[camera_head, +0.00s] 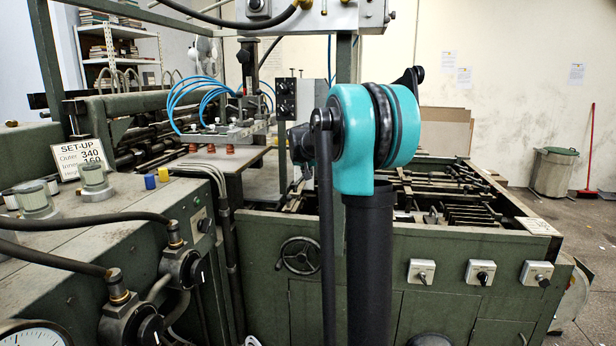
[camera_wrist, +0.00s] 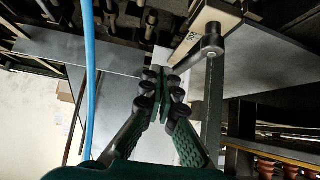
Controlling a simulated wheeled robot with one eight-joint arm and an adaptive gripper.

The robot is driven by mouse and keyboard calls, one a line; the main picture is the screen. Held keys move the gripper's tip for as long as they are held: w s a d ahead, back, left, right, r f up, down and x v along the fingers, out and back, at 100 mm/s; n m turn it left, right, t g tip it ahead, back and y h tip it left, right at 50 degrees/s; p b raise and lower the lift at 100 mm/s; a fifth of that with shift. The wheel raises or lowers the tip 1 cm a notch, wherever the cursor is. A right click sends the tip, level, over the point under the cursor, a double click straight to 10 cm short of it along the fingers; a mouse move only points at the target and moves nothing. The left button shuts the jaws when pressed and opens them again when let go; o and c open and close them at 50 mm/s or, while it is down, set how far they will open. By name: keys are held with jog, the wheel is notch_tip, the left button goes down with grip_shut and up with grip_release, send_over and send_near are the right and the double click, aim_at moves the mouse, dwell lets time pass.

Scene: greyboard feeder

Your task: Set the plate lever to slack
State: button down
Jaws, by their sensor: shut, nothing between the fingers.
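In the wrist view, a grey lever (camera_wrist: 196,54) with a round hub at its upper right end slants down and left toward my fingertips. A cream label plate (camera_wrist: 228,18) with dark, turned lettering lies behind it; I cannot read the lettering fully. I take this for the plate lever, but its set position cannot be read. My gripper (camera_wrist: 165,84) is shut and empty, its fingertips just below and left of the lever's lower end. I cannot tell whether they touch it. In the head view my teal arm joint blocks the middle, and neither gripper nor lever can be made out.
A grey upright bar (camera_wrist: 212,110) stands right of my fingers and a blue hose (camera_wrist: 89,80) runs to their left. In the head view, the green machine (camera_head: 262,232) bears a handwheel (camera_head: 300,256) and several switches (camera_head: 481,272). Open floor lies at far right.

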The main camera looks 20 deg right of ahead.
jog(key=v, duration=1)
jog(key=shift+s+r, duration=0.1)
jog(key=s+a+f+n+g+y, duration=0.1)
jog(key=s+a+f+n+g, duration=0.1)
jog(key=s+f, duration=1.5)
jog(key=s+a+f+n+g+y, duration=0.2)
jog(key=s+a+f, duration=0.3)
jog(key=s+f, duration=1.2)
jog(key=s, duration=0.4)
jog(key=shift+s+a, duration=0.15)
jog(key=shift+s, duration=0.15)
